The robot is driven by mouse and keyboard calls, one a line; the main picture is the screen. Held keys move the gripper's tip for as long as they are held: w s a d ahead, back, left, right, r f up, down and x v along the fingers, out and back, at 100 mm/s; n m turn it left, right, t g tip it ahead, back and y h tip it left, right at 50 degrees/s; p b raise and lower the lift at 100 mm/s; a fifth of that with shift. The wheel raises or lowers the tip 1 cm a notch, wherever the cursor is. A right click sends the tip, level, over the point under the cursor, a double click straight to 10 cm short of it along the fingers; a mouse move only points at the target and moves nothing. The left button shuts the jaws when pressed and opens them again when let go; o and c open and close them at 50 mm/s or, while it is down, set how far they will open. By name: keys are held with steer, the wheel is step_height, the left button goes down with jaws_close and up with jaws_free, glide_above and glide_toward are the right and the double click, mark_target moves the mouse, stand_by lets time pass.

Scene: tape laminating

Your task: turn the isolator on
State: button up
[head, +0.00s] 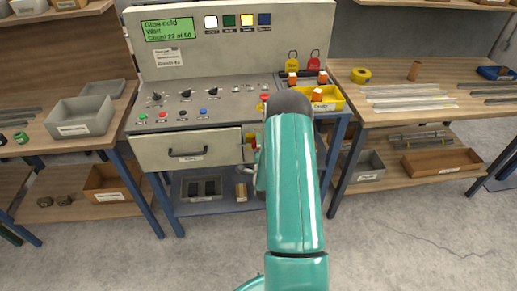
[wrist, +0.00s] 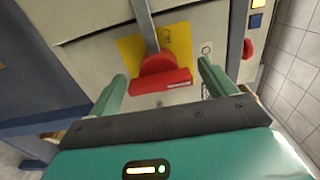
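The isolator's red handle (wrist: 165,78) sits on a yellow plate (wrist: 128,48) on the cabinet's face. Its grip bar lies roughly crosswise in the wrist view, slightly tilted. A grey bar (wrist: 145,22) reaches down to the handle from above. My gripper (wrist: 160,76) is open and empty, with one green finger on each side of the handle; I cannot tell if either touches it. In the head view my green arm covers most of this area; a bit of yellow and red (head: 250,140) shows at its left edge.
The console (head: 230,60) has a green screen (head: 168,29) reading "Glue cold, Wait". A drawer (head: 187,151) is shut below its buttons. A yellow tray (head: 326,98) stands right of my arm. Benches flank the console. A red knob (wrist: 247,48) juts out right of my gripper.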

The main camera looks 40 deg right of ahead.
steer(key=v, duration=1.4)
steer(key=shift+w, duration=0.15)
